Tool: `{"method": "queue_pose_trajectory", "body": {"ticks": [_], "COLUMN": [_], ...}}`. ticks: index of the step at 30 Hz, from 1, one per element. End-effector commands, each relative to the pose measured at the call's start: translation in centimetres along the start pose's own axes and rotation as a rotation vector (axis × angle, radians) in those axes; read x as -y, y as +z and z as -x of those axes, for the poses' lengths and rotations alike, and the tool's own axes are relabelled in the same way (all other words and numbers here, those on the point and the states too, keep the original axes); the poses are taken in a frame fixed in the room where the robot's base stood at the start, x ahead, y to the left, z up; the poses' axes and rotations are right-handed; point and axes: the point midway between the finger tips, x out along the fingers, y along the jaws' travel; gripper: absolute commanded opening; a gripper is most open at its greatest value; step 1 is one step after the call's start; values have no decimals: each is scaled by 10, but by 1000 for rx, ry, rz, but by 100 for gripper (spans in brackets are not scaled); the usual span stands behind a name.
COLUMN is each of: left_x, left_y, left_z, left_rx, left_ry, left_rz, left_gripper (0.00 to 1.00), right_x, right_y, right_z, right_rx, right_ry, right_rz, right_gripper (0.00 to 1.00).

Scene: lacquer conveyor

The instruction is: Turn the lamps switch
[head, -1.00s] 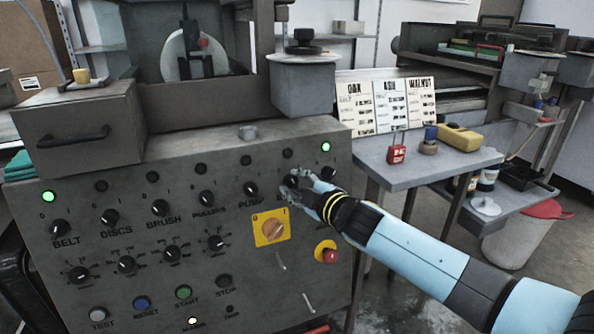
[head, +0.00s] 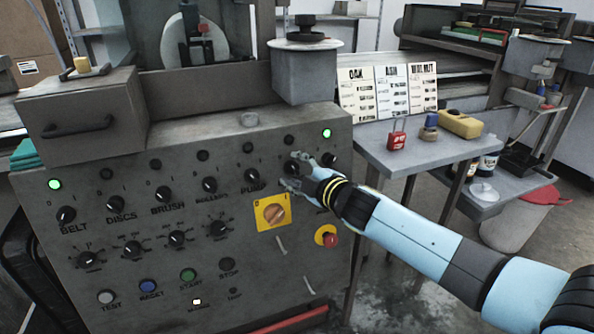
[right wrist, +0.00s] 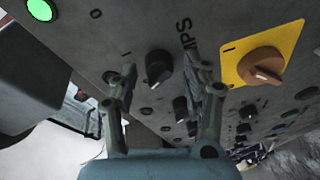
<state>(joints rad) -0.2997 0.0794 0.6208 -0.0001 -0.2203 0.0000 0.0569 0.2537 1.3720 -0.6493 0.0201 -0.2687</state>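The lamps switch is a black rotary knob (right wrist: 158,65) in the upper row of the grey control panel. In the right wrist view it shows between my fingers, with a label ending in "MPS" beside it, partly covered by a finger. In the head view the knob (head: 291,167) shows at my fingertips, and its label is hidden. My right gripper (head: 305,172) is open, its fingers spread on either side of the knob. In the right wrist view the gripper (right wrist: 163,75) has a clear gap between its fingers; I cannot tell whether they touch the knob. My left gripper is not in view.
A yellow plate with an orange rotary switch (head: 274,214) lies below left of my right gripper, and a red emergency button (head: 329,240) below it. Another black knob (head: 329,160) sits close right, under a lit green lamp (head: 327,133). A side table (head: 425,150) stands to the right.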

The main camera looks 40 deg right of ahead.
Motion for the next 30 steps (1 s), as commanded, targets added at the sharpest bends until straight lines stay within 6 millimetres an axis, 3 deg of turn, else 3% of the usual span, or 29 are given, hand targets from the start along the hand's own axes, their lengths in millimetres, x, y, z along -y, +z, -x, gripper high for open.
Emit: {"method": "queue_pose_trajectory", "body": {"ticks": [11,30], "left_x": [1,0], "left_y": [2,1], "left_z": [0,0], "left_rx": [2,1], "left_ry": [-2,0], "left_rz": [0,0], "left_gripper": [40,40], "right_x": [1,1], "right_y": [1,0], "right_z": [8,111], "right_rx": [0,0], "right_ry": [-2,-3], "right_rz": [1,3], "right_gripper": [52,52]}}
